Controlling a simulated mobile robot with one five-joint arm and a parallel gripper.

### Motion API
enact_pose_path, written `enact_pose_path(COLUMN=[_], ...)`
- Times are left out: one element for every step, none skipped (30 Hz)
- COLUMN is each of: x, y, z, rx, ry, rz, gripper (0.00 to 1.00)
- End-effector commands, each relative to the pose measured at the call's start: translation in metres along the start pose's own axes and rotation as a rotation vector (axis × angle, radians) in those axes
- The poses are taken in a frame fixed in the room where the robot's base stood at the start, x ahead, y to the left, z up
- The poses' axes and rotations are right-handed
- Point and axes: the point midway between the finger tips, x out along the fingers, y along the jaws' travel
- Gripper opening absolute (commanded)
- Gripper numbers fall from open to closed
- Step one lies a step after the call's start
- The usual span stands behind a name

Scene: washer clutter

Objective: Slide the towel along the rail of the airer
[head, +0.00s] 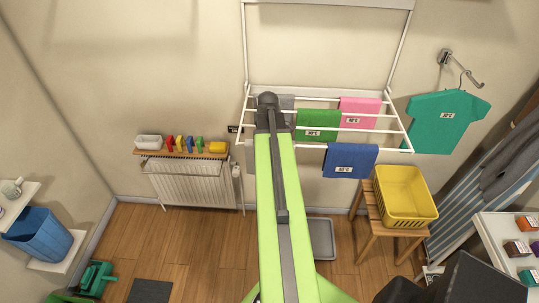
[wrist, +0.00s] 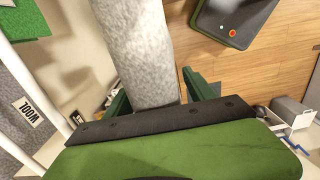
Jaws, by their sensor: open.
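The white airer (head: 397,118) is fixed to the wall at the upper middle of the head view. On its rails hang a green towel (head: 317,124), a pink towel (head: 361,110), a blue towel (head: 350,160) and a grey towel (head: 287,101) partly behind my arm. In the wrist view, a grey towel labelled WOOL (wrist: 38,85) hangs at the left, with green cloth (wrist: 22,20) above it. My gripper (wrist: 155,87) is open, its green fingers either side of a pale grey, cloth-like strip (wrist: 148,45). I cannot tell if they touch it. My arm hides the gripper in the head view.
A yellow basket (head: 406,195) stands on a wooden stool (head: 370,225) at the right. A teal shirt (head: 446,118) hangs on the wall beside the airer. A radiator (head: 190,183) with a cluttered shelf (head: 180,154) is at the left. The floor left of my arm has bare room.

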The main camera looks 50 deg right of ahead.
Motion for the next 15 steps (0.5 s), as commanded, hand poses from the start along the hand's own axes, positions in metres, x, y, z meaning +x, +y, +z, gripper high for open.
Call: enact_pose_path(x=[0.0, 0.0, 0.0, -0.001, -0.002, -0.004, -0.006, -0.009, -0.013, -0.017, -0.022, -0.029, -0.035, -0.041, -0.05], y=[0.0, 0.0, 0.0, 0.0, 0.0, 0.0, 0.0, 0.0, 0.0, 0.0, 0.0, 0.0, 0.0, 0.0, 0.0], z=[0.0, 0.0, 0.0, 0.0, 0.0, 0.0, 0.0, 0.0, 0.0, 0.0, 0.0, 0.0, 0.0, 0.0, 0.0], rx=[0.0, 0.0, 0.0, 0.0, 0.0, 0.0, 0.0, 0.0, 0.0, 0.0, 0.0, 0.0, 0.0, 0.0, 0.0], ry=[0.0, 0.0, 0.0, 0.0, 0.0, 0.0, 0.0, 0.0, 0.0, 0.0, 0.0, 0.0, 0.0, 0.0, 0.0], rz=[0.0, 0.0, 0.0, 0.0, 0.0, 0.0, 0.0, 0.0, 0.0, 0.0, 0.0, 0.0, 0.0, 0.0, 0.0], gripper=[0.63, 0.63, 0.63, 0.63, 0.63, 0.63, 0.63, 0.63, 0.63, 0.63, 0.63, 0.63, 0.63, 0.63, 0.63])
